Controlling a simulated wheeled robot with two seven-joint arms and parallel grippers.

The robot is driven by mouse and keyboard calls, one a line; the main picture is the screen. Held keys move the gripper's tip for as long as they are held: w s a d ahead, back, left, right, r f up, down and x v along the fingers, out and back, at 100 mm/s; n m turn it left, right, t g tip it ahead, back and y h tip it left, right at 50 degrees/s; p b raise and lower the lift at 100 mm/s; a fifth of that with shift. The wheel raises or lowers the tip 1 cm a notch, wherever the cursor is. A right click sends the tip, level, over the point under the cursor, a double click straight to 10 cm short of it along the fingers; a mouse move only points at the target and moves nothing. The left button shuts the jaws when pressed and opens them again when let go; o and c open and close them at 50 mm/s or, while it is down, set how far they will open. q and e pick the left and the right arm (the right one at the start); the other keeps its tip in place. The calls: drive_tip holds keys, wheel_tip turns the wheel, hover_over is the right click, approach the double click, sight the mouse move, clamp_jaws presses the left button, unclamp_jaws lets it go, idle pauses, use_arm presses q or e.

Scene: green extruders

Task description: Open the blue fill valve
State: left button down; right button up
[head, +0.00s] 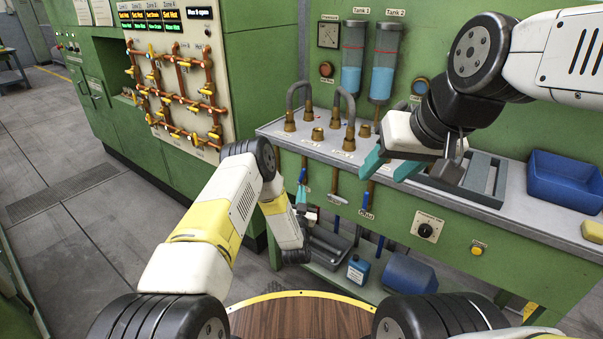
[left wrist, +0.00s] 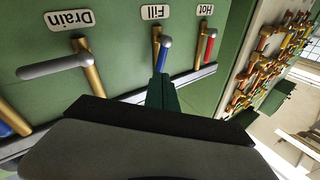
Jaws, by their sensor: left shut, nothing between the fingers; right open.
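The blue fill valve (left wrist: 163,55) is on a brass pipe under the "Fill" label in the left wrist view, which shows the labels upside down. Its handle lies roughly along the pipe and ends in a grey knob. In the head view the blue handle (head: 302,175) is below the bench edge. My left gripper (head: 300,196) is shut and empty, right by the handle; its teal fingers (left wrist: 162,92) overlap the handle's end in the left wrist view. I cannot tell whether they touch. My right gripper (head: 390,166) is open and empty above the bench.
The red hot valve (left wrist: 209,46) is close beside the fill valve; the drain valve (left wrist: 54,66) on the other side has its grey handle crosswise. The bench (head: 480,215) carries brass fittings and a blue bin (head: 565,182). A blue bottle (head: 358,269) stands on the lower shelf.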

sight(300, 179)
use_arm(q)
drive_tip(key=w, duration=0.4)
drive_tip(key=w+r, duration=0.1)
drive_tip(key=shift+w+d, duration=0.15)
drive_tip(key=shift+w, duration=0.25)
drive_tip(key=shift+w+a+r+n+g, duration=0.2)
drive_tip(key=shift+n+g, duration=0.1)
drive_tip(key=shift+n, duration=0.2)
drive_tip(key=shift+w+a+r+n+g, duration=0.1)
drive_tip(key=shift+a+r+n+g, duration=0.15)
drive_tip(key=shift+n, duration=0.25)
drive_tip(key=shift+w+a+n+g, duration=0.1)
drive_tip(key=shift+n+g, duration=0.35)
drive_tip(key=shift+n, duration=0.15)
